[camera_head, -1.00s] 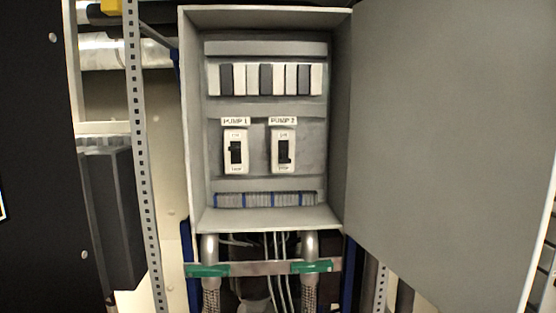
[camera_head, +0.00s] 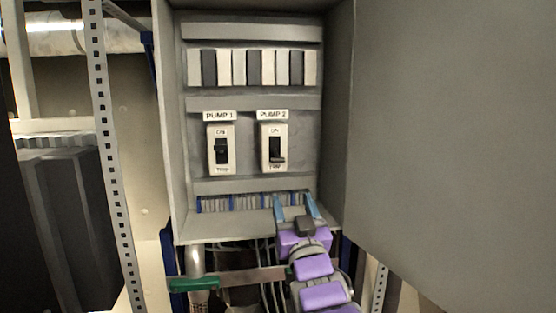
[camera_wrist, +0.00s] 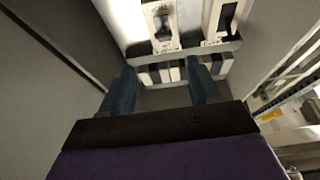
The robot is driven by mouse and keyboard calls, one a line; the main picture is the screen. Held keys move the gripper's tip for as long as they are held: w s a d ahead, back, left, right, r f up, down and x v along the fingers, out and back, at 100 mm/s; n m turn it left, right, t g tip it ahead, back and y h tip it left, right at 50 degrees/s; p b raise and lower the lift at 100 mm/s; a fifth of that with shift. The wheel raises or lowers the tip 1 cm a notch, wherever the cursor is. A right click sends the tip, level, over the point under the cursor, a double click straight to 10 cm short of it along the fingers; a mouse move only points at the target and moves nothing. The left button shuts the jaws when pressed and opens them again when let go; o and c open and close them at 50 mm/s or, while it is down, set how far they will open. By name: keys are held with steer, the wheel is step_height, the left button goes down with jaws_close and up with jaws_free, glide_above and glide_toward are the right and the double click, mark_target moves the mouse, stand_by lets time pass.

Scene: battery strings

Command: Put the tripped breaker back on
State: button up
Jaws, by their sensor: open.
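Two white breakers sit side by side in an open grey cabinet (camera_head: 180,215). The PUMP 1 breaker (camera_head: 211,162) is on the left; its dark handle (camera_head: 222,145) shows near the top or middle of its slot. The PUMP 2 breaker (camera_head: 264,146) is on the right; its dark handle (camera_head: 277,157) appears low, by the TRIP mark. My gripper (camera_head: 295,200) is open and empty, below the PUMP 2 breaker, in front of the terminal strip. In the wrist view my gripper's blue fingers (camera_wrist: 163,88) are apart, with both breakers beyond at the top, partly cut off.
A row of white and dark modules (camera_head: 252,68) is above the breakers. The blue and grey terminal strip (camera_head: 235,203) runs below. The cabinet door (camera_head: 450,130) stands open at right. A perforated upright (camera_head: 111,150) is at left.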

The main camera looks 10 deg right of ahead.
mark_target(277, 159)
steer(key=x, duration=1.4)
steer(key=shift+w+a+f, duration=0.15)
steer(key=shift+w+a, duration=0.05)
steer(key=shift+w, duration=0.05)
steer(key=shift+w+a+r, duration=0.2)
steer(key=shift+w+r, duration=0.1)
steer(key=shift+w, duration=0.2)
